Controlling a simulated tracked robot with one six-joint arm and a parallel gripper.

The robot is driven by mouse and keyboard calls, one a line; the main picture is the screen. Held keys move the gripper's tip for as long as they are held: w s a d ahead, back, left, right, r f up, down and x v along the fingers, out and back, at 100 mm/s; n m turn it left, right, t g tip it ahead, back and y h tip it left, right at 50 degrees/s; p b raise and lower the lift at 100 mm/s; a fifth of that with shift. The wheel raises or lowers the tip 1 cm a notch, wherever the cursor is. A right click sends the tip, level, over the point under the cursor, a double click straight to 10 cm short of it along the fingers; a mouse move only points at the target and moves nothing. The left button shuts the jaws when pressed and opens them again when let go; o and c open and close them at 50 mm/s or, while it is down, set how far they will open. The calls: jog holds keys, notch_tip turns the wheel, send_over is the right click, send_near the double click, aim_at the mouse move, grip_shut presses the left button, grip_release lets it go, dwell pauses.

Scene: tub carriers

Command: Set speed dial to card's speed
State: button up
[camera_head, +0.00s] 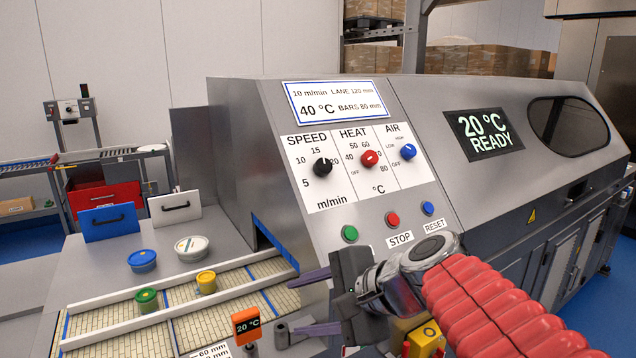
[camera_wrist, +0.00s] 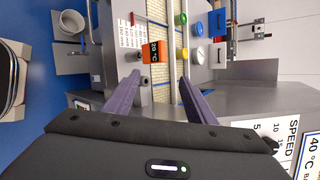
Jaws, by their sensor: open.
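The card (camera_head: 335,101) above reads 10 m/min, lane 120 mm, 40 °C, bars 80 mm. My gripper (camera_head: 308,302) is open and empty, below and apart from the dial, pointing left over the conveyor's side.
Red heat dial (camera_head: 370,158) and blue air dial (camera_head: 408,151) sit right of the speed dial. Green (camera_head: 349,233), red (camera_head: 392,219) and blue (camera_head: 427,208) buttons lie below. An orange 20 °C sign (camera_head: 246,325) stands near my fingers. Tubs stand on the conveyor (camera_head: 215,323).

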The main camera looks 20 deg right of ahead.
jog(key=w+d+r+m+t+h, duration=0.1)
jog(key=w+d+r+m+t, duration=0.7)
jog(key=w+d+r+m, duration=0.3)
jog(key=d+r+m, duration=0.3)
jog(key=d+m, duration=0.1)
jog(key=d, duration=0.1)
jog(key=shift+w+d+r+m+t, duration=0.15)
jog(key=shift+d+r+m+t, duration=0.15)
jog(key=shift+d+r+m, duration=0.1)
jog(key=shift+a, duration=0.1)
